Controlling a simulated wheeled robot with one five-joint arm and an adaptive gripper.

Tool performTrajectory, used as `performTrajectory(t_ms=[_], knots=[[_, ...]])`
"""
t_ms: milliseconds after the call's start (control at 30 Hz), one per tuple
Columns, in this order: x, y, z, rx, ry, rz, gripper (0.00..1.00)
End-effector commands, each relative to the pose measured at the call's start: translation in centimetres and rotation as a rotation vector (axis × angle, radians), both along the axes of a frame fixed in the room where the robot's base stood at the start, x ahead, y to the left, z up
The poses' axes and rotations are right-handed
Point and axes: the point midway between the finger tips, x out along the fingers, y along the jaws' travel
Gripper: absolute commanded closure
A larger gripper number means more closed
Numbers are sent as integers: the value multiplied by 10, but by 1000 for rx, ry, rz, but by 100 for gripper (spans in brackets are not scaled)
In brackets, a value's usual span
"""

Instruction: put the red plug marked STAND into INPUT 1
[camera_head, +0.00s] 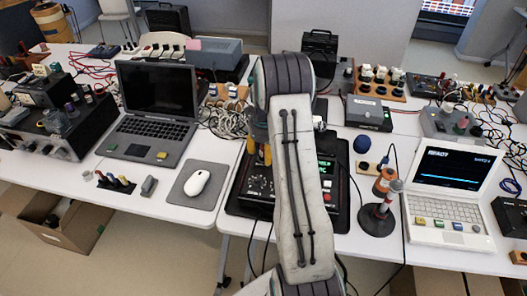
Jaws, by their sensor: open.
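My arm rises through the middle of the head view and bends at a large dark joint. My gripper cannot be made out; the arm's links cover that region. A black panel device (338,210) with a green-lit display (326,168) lies partly behind the arm. Sockets and labels on it are too small to read, so INPUT 1 cannot be picked out. A dark round stand (378,221) with red-orange and white parts (382,184) stands to its right. No STAND marking is legible, and I cannot tell which red item is the plug.
A dark laptop (157,103) and a white mouse (197,183) are on the left. A white laptop (450,190) is on the right. A blue ball-shaped item (362,144) is near the device. Cables and small parts crowd the back; some bare white table shows at the left front.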

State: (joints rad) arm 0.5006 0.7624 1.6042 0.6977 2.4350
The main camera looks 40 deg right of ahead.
Motion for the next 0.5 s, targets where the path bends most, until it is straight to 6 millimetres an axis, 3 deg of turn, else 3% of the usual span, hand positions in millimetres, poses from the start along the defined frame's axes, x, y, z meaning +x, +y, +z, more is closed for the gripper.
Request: performTrajectory(t_ms=[267, 500], knots=[[0, 0, 12, -1, -3, 0, 48], [-2, 1, 51, -3, -5, 0, 48]])
